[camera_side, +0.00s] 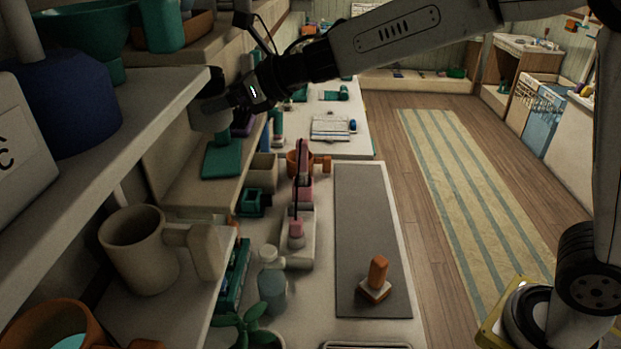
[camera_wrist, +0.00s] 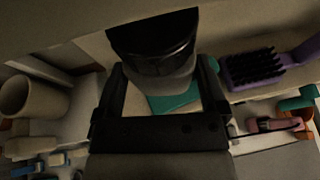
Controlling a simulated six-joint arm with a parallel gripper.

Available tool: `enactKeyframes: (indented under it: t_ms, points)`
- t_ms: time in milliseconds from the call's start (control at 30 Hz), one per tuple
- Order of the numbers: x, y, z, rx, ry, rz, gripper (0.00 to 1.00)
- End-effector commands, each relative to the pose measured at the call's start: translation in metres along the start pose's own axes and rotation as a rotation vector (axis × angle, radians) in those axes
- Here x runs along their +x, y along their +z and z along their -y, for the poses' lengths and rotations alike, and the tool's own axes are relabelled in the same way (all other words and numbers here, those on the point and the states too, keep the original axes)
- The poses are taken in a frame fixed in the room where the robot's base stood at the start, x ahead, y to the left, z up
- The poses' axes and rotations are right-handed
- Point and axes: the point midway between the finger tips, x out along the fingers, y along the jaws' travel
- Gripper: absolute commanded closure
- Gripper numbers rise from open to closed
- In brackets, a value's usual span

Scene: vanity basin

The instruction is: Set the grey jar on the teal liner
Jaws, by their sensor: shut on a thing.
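The grey jar (camera_side: 209,117) is between the fingers of my gripper (camera_side: 214,98), which is shut on it. In the side view the jar is above the teal liner (camera_side: 222,160), with a gap showing between them. The liner lies on a shelf ledge. In the wrist view the jar (camera_wrist: 158,70) has a dark, glossy end and sits between the two black fingers (camera_wrist: 163,76). Part of the liner (camera_wrist: 176,98) shows behind it; the jar and gripper hide the rest.
A purple brush (camera_wrist: 255,71) with black bristles lies beside the liner. An upper shelf (camera_side: 110,125) with a blue pot (camera_side: 65,105) is close to the left of the jar. A beige mug (camera_side: 140,250) stands on a nearer shelf. The counter's grey mat (camera_side: 365,220) is mostly clear.

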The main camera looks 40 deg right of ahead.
Motion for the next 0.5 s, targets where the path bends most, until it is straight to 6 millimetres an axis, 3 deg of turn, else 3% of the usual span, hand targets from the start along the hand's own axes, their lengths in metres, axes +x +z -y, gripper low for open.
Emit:
enactKeyframes:
  t_ms: [267, 500]
  points:
    - [-0.006, 0.003, -0.002, -0.008, 0.013, 0.006, 1.00]
    - [-0.031, 0.007, -0.012, -0.040, 0.064, 0.016, 1.00]
